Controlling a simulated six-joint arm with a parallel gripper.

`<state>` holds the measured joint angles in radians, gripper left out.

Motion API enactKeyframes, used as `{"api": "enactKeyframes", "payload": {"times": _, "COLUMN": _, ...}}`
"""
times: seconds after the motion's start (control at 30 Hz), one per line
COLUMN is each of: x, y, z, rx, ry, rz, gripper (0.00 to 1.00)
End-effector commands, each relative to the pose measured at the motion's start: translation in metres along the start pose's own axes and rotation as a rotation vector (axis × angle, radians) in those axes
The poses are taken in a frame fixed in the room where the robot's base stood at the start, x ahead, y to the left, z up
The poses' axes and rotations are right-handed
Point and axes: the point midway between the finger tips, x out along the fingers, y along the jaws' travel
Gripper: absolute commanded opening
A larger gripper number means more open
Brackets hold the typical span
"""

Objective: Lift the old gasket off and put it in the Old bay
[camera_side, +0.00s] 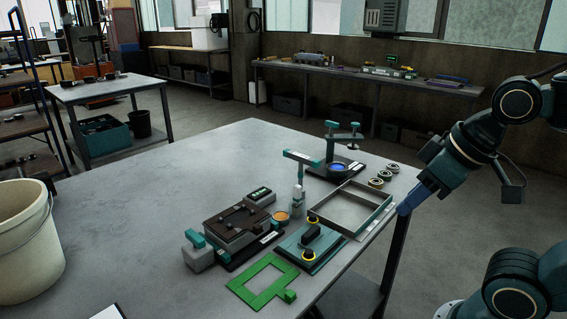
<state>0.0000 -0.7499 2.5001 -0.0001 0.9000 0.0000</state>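A green flat frame with a small tab (262,283), gasket-like, lies on the table at the front. A grey block with a dark brown top layer (236,224) stands behind it on a dark base; I cannot tell whether that layer is the old gasket. A shallow grey walled tray (386,210) lies to the right and looks empty. A pale label shows at its near side, too small to read, so I cannot tell which part is the Old bay. My gripper (405,208), with blue fingers, is by the table's right edge, apart from the gaskets; its opening is unclear.
A cream bucket (25,240) is far left.

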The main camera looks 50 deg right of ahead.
Motion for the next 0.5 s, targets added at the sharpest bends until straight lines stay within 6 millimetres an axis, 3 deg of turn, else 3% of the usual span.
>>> {"api": "enactKeyframes", "payload": {"times": 0.03, "x": 0.0, "y": 0.0, "z": 0.0, "rx": 0.0, "ry": 0.0, "rz": 0.0, "gripper": 0.36}}
{"api": "enactKeyframes", "payload": {"times": 0.1, "x": 0.0, "y": 0.0, "z": 0.0, "rx": 0.0, "ry": 0.0, "rz": 0.0, "gripper": 0.27}}
{"api": "enactKeyframes", "payload": {"times": 0.5, "x": -0.0007, "y": -0.0004, "z": -0.0043, "rx": -0.018, "ry": -0.005, "rz": -0.001, "gripper": 0.27}}
